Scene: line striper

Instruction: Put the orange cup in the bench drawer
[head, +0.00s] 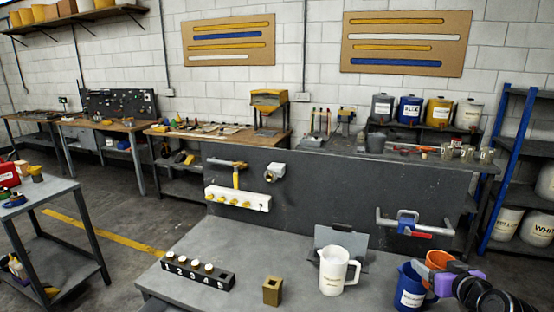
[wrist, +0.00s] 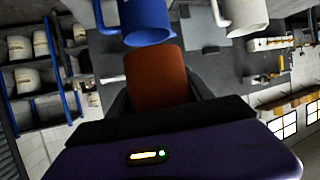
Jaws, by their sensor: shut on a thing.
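My gripper (head: 446,271), with its purple body, is at the lower right of the head view. It is shut on the orange cup (head: 438,258), which is partly hidden by the gripper and the blue jug. In the wrist view the orange cup (wrist: 158,74) sits between the dark fingers of my gripper (wrist: 160,92). The blue jug (head: 410,288) stands on the bench (head: 215,245) just left of the cup in the head view. I cannot make out the bench drawer in either view.
A white jug (head: 333,272) stands left of the blue one, before a grey tilted plate (head: 327,238). A brown square block (head: 272,291) and a black numbered rack (head: 198,275) are further left. A dark upright panel (head: 320,200) with fittings closes the bench's back.

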